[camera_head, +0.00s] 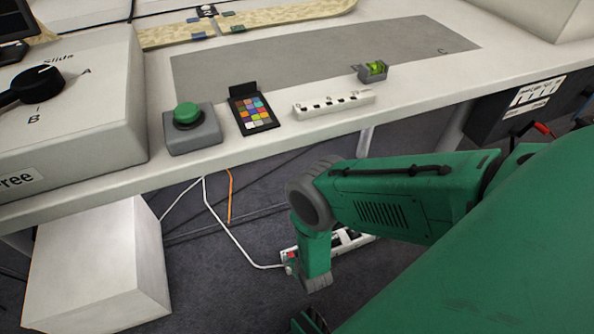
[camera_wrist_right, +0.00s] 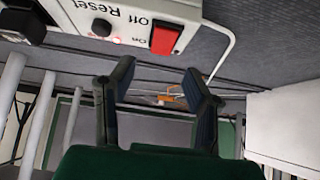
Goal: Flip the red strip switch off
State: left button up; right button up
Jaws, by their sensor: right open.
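The white power strip (camera_head: 346,240) lies on the floor under the table, partly hidden behind my right arm. Its red switch (camera_head: 291,255) shows at its left end, just left of my arm. In the right wrist view the strip's end (camera_wrist_right: 192,9) is close, with the red switch (camera_wrist_right: 166,39), a small lit red lamp and a dark round button beside printed "Off", "On" and "Reset". My right gripper (camera_wrist_right: 159,68) is open and empty, its fingers apart from the switch in the picture. Whether either finger touches the strip cannot be told. My left gripper is not in view.
A white box (camera_head: 95,265) stands on the floor at left. A white cord (camera_head: 228,234) and an orange cable (camera_head: 230,195) run near the strip. The table edge overhangs the strip; a green button (camera_head: 187,114) and other items stand on the table.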

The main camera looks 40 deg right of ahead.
jog(key=shift+v, duration=1.25)
